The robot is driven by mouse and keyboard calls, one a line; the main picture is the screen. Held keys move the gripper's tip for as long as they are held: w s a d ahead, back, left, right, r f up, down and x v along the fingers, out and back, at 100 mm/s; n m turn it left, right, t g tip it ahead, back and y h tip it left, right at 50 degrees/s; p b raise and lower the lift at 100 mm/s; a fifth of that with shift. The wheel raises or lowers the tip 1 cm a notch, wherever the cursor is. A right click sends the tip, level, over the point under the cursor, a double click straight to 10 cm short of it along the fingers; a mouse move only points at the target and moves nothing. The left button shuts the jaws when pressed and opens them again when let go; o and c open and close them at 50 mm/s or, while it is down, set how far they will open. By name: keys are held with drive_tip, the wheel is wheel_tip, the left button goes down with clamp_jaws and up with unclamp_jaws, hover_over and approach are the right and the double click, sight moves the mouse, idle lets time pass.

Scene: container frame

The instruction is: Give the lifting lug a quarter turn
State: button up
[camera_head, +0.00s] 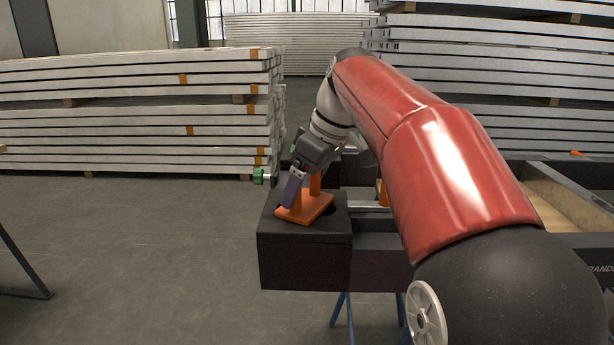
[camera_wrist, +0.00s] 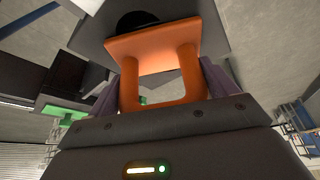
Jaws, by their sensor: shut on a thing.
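The orange lifting lug (camera_head: 308,211) has a flat plate and an upright loop. It sits on top of a black corner block (camera_head: 303,269), and its plate lies askew to the block's edges. Part of a dark round opening shows beside the plate. My gripper (camera_head: 301,188) comes down from above and is shut on the lug's loop. In the wrist view the lug (camera_wrist: 155,42) stands between the purple fingers of my gripper (camera_wrist: 163,84), one at each side of the loop. The contact faces of the fingers are hidden.
Stacked pale panels (camera_head: 130,115) stand behind on the left, and more (camera_head: 510,80) on the right. A dark frame beam (camera_head: 383,262) runs right from the block. A small green part (camera_head: 264,176) shows just left of my gripper.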

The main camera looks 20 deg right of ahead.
drive_tip(key=shift+f+n, duration=0.1)
drive_tip(key=shift+n, duration=0.2)
drive_tip(key=shift+n+g+p, duration=0.6)
drive_tip(key=shift+n+p, duration=0.25)
drive_tip(key=shift+n, duration=0.35)
drive_tip(key=shift+f+n+g+y, duration=0.1)
drive_tip(key=shift+n+g+y, duration=0.25)
drive_tip(key=shift+n, duration=0.55)
drive_tip(key=o, duration=1.3)
